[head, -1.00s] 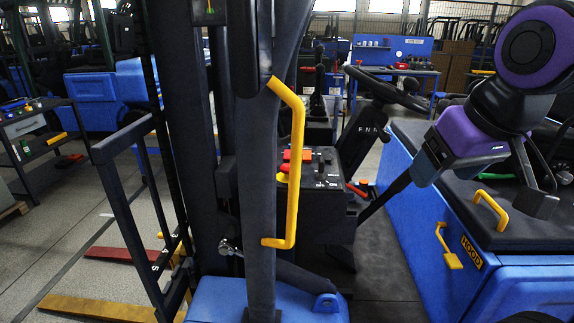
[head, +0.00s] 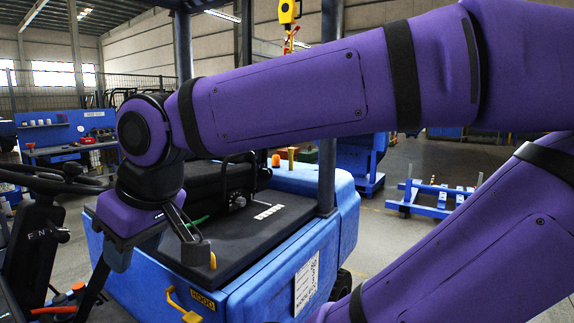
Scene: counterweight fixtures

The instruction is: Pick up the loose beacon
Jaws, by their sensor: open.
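A small orange piece (head: 276,160), which looks like the loose beacon, stands on the blue rear part of the forklift, just beyond the dark hood top. Its base is too small to make out. My gripper (head: 142,280) hangs at the lower left over the near side of the hood. Its dark fingers are spread wide with nothing between them.
The hood (head: 262,222) has a dark seat behind the gripper and a yellow latch (head: 183,304) on its blue side. A dark post (head: 327,150) rises right of the orange piece. The steering wheel (head: 50,180) is at left. A blue wheeled frame (head: 430,195) stands on the floor at right.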

